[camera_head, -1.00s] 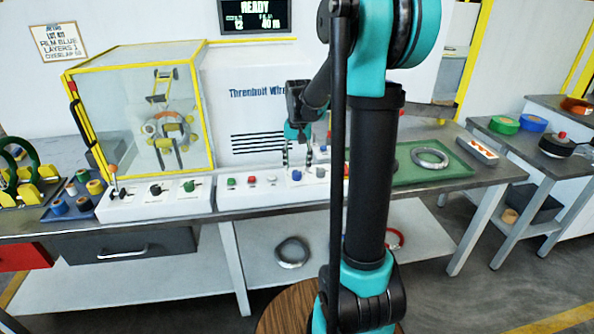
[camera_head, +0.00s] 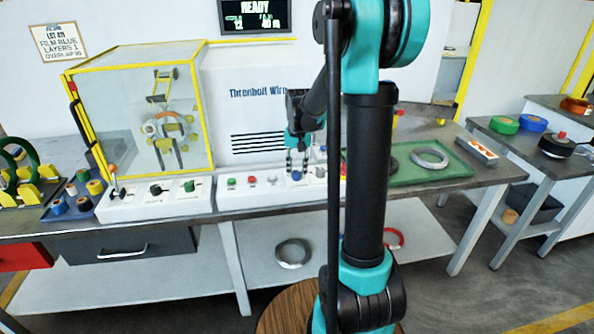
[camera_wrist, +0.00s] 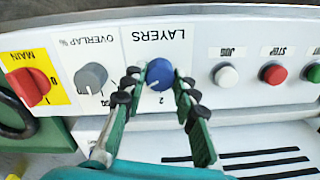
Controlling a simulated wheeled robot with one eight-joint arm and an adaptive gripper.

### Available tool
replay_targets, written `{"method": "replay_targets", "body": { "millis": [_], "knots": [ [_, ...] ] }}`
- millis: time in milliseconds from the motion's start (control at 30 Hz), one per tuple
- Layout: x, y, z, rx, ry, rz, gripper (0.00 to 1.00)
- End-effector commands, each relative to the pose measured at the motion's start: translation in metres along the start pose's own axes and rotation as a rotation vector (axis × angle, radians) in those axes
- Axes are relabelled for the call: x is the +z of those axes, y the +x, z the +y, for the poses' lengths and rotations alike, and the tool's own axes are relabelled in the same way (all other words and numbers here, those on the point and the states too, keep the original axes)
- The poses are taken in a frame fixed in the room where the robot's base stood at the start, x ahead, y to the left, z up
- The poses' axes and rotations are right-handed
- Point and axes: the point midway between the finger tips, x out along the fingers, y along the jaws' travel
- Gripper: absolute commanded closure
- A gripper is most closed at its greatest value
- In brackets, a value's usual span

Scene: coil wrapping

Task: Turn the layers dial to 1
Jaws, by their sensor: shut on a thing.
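The layers dial (camera_wrist: 160,74) is a blue round knob under the label "LAYERS", which shows upside down in the wrist view. A "2" is readable beside the knob. My gripper (camera_wrist: 159,88) has its two green fingers with dark pads on either side of the knob, closed on it. In the head view my gripper (camera_head: 297,166) points down at the control panel (camera_head: 243,198), at the blue dial (camera_head: 296,176). The sign (camera_head: 60,42) at the upper left reads "FILM BLUE", "LAYERS 1".
Beside the layers dial are a grey overlap knob (camera_wrist: 91,78) and a red main switch (camera_wrist: 29,86). On its other side are white (camera_wrist: 226,75), red (camera_wrist: 273,73) and green (camera_wrist: 314,73) buttons. A yellow-framed glass enclosure (camera_head: 208,110) stands left of my gripper.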

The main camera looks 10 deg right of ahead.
Motion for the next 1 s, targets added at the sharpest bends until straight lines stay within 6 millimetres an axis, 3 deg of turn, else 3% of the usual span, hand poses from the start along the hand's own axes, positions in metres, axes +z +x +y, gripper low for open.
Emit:
{"method": "replay_targets", "body": {
  "millis": [467,1000],
  "knots": [
    [-0.0002,-0.0002,0.0,0.0,-0.124,-0.003,1.0],
    [-0.0002,-0.0002,-0.0001,0.0,-0.612,-0.014,1.0]
  ]
}}
